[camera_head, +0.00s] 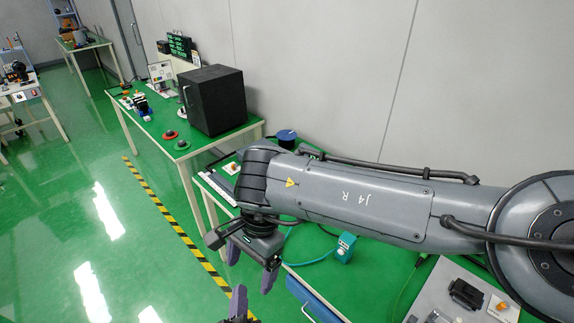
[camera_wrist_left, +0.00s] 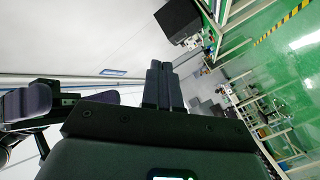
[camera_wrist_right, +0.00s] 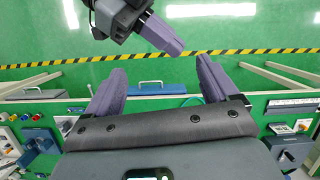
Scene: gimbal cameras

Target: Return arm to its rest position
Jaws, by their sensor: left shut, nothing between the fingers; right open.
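My right arm (camera_head: 360,195), marked J4 R, reaches in from the right in the head view, over the green-topped bench. Its gripper (camera_head: 251,267) hangs past the bench's front edge. In the right wrist view, the right gripper (camera_wrist_right: 160,75) is open with nothing between its purple fingers. My left gripper (camera_head: 238,298) shows only its tip at the bottom edge of the head view, close below the right gripper. In the left wrist view, the left gripper (camera_wrist_left: 165,70) is shut and empty. It also shows at the top of the right wrist view (camera_wrist_right: 165,38). Most of the left arm is hidden.
A black box (camera_head: 215,98) stands on the green bench, with small devices and buttons around it. A teal device (camera_head: 346,247) and a blue drawer (camera_head: 312,300) are below my right arm.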

